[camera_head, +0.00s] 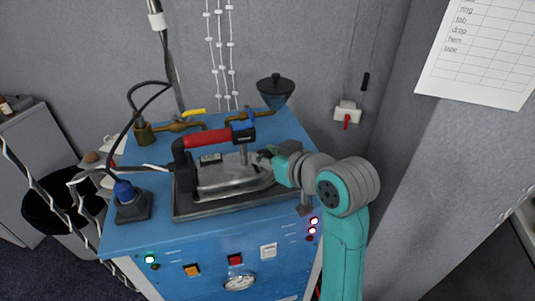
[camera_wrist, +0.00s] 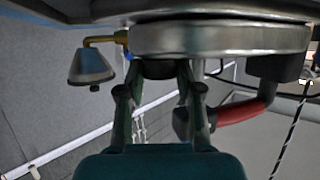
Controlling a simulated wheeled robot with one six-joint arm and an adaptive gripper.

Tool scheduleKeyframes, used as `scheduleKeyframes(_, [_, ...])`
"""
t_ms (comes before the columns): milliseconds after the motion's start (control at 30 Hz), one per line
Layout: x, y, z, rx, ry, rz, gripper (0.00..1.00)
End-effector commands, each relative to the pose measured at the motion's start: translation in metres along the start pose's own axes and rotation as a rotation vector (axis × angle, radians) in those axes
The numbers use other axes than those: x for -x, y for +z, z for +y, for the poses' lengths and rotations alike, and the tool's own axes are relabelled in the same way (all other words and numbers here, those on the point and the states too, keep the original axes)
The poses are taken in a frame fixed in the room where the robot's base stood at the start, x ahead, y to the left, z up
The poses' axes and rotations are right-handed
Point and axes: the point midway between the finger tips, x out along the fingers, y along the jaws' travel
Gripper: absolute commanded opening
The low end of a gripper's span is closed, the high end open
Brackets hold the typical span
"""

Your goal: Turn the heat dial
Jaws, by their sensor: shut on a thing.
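A steam iron (camera_head: 232,177) with a silver body and a red handle (camera_head: 207,138) rests on a dark tray (camera_head: 192,213) on the blue cabinet. My gripper (camera_head: 262,158) reaches it from the right, at the iron's right end. In the wrist view my gripper (camera_wrist: 158,72) has its two fingers on either side of a small dark round knob, the heat dial (camera_wrist: 158,69), against the iron's silver body (camera_wrist: 220,39). The fingers are shut on the dial. Its markings are not visible, and in the head view the gripper hides it.
A dark funnel (camera_head: 275,90) on a brass pipe stands behind the iron. A blue-capped fitting (camera_head: 126,194) with cables is at the left. A wall switch (camera_head: 347,115) is at the right.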

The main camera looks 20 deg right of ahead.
Motion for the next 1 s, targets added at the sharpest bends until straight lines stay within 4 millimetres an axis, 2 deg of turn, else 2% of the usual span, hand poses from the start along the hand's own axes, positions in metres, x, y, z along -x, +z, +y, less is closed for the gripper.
scheduleKeyframes(500, [-0.0014,-0.0009,-0.0066,-0.141,0.34,0.001,0.0])
scheduleKeyframes(1000, [-0.0018,-0.0005,-0.0056,-0.18,0.434,-0.001,0.0])
